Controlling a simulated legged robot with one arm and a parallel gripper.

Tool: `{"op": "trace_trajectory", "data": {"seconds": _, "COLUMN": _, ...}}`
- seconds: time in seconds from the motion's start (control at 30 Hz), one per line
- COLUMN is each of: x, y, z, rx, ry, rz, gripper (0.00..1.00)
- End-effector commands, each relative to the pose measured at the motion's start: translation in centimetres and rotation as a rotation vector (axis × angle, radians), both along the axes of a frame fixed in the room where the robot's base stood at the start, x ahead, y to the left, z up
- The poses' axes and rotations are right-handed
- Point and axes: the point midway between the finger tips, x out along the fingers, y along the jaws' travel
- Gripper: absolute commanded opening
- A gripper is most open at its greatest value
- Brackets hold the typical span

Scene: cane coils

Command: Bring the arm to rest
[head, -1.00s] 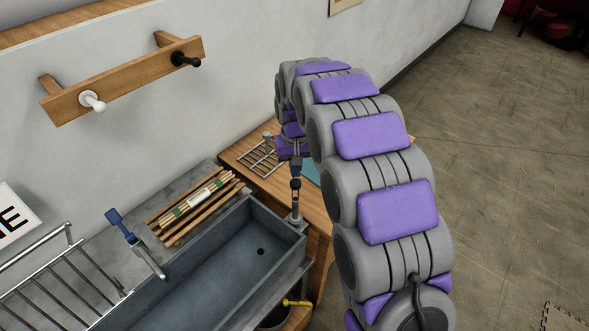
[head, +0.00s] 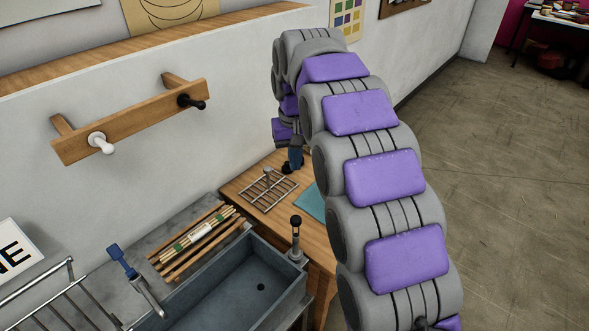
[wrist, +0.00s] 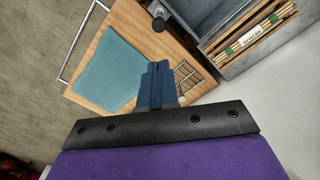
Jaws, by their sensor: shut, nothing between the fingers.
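My gripper (head: 295,158) shows small in the head view, partly hidden by my purple and grey arm. It hangs above the wooden side table, near the wire rack. In the wrist view my gripper (wrist: 157,68) has its two blue fingers together with nothing between them. It is raised, with the table top below it. My arm arches up from the lower right and bends down at its far end.
The wooden table (head: 240,187) holds a wire rack (head: 268,190) and a teal mat (head: 310,203). Beside it are a grey basin (head: 235,290) with a black-topped post (head: 296,232), and a cane bundle (head: 197,236) on slats. A peg rail (head: 135,122) is on the wall. Open floor lies right.

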Motion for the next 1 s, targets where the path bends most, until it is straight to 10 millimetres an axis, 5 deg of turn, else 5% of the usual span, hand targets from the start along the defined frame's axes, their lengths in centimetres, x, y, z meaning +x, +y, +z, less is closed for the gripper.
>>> {"op": "trace_trajectory", "data": {"seconds": 0.37, "x": -0.9, "y": -0.9, "z": 1.0, "rx": -0.002, "ry": 0.003, "rz": -0.011, "gripper": 0.00}}
{"op": "trace_trajectory", "data": {"seconds": 1.0, "x": -13.7, "y": -9.7, "z": 0.9, "rx": -0.019, "ry": 0.060, "rz": -0.129, "gripper": 0.00}}
